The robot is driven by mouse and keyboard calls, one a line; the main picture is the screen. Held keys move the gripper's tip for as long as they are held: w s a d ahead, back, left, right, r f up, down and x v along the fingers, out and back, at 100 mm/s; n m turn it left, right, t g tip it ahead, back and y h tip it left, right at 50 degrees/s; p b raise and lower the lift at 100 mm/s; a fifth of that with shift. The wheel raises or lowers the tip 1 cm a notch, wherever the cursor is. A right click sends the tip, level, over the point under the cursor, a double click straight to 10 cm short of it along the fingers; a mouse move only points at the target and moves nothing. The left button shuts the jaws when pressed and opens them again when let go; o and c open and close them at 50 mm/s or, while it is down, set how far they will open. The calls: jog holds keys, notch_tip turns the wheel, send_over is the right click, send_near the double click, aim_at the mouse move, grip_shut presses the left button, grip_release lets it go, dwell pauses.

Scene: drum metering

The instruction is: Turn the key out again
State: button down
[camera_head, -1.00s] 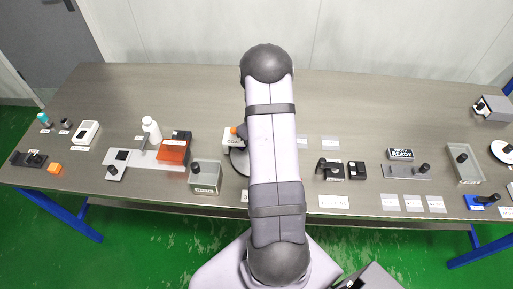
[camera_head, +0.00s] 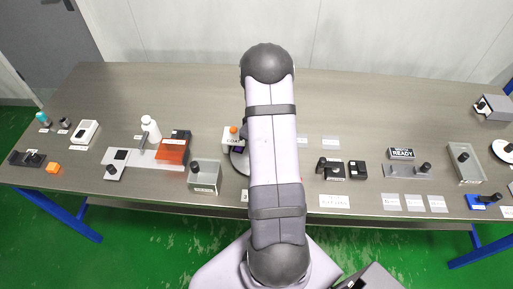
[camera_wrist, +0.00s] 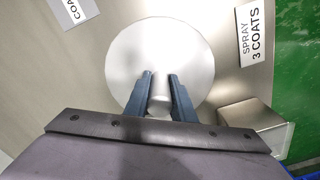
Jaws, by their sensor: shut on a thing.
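In the wrist view, my gripper (camera_wrist: 160,76) is shut on a small pale grey upright piece (camera_wrist: 159,92), which looks like the key. It stands over the middle of a round pale metal disc (camera_wrist: 130,45), with a dark finger on each side. I cannot tell from this angle how far the key is turned. In the head view, my arm hides the gripper, the key and most of the disc (camera_head: 237,165).
In the wrist view, a SPRAY 3 COATS label (camera_wrist: 254,35) lies right of the disc, and a clear-walled box (camera_wrist: 250,115) sits at lower right. In the head view, a clear box (camera_head: 205,177) stands left of my arm. The table's back strip is bare.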

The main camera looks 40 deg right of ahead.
jog(key=shift+n+b, duration=0.55)
jog(key=shift+n, duration=2.05)
jog(key=shift+w+d+r+n+b, duration=0.1)
jog(key=shift+n+b, duration=0.1)
jog(key=shift+n, duration=1.15)
jog(key=shift+w+n+b, duration=0.1)
jog(key=shift+n+b, duration=0.1)
jog(key=shift+n, duration=1.15)
jog(key=shift+n+b, duration=0.3)
jog(key=shift+n, duration=4.3)
jog(key=shift+w+n, duration=0.1)
jog(key=shift+n, duration=0.4)
jog(key=c, duration=1.5)
grip_release()
